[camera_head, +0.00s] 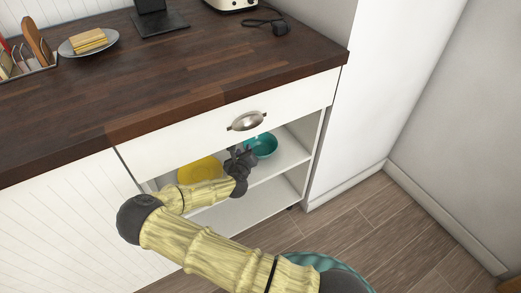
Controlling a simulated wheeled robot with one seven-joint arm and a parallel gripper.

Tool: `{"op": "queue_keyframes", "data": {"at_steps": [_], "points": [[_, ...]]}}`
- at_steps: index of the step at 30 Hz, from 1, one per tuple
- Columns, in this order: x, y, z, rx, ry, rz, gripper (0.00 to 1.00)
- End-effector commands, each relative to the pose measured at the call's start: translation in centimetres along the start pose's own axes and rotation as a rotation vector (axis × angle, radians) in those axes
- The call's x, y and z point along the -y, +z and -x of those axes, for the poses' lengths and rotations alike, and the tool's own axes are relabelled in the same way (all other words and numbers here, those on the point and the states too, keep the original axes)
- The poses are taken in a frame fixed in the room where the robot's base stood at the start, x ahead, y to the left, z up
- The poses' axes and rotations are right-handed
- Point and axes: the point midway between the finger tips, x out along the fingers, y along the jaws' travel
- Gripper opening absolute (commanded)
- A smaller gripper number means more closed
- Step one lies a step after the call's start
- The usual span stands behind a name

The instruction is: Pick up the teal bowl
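The teal bowl (265,145) sits on the upper shelf of the open cabinet, under the drawer, toward the shelf's right side. My gripper (244,155) is inside the cabinet opening, just left of the bowl and partly in front of it. It is small and dark here, so I cannot tell whether its fingers are open or touch the bowl. My yellow arm reaches in from the bottom of the view.
A yellow dish (200,170) sits left of my gripper on the same shelf (290,152). The drawer with its metal handle (246,121) and the dark wooden countertop (190,80) are above. A white panel (365,100) stands to the right. Wooden floor (390,230) is clear at right.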

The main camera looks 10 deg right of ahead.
Motion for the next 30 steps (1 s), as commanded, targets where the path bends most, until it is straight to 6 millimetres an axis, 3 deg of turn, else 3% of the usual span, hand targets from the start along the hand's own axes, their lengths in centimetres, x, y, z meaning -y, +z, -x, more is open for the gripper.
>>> {"op": "queue_keyframes", "data": {"at_steps": [3, 7, 23, 24, 28, 30], "points": [[-0.1, -0.3, -2.0, 0.001, -0.001, -0.006, 0.29], [-0.1, -0.2, -3.2, 0.001, -0.002, -0.003, 0.29], [0.0, -0.1, -3.3, 0.001, -0.001, -0.001, 0.29], [0.0, -0.1, -3.3, 0.001, -0.001, -0.001, 0.27], [0.0, -0.1, -3.3, 0.001, -0.001, -0.001, 0.02], [-0.1, -0.1, -3.3, 0.000, -0.001, -0.001, 0.00]]}}
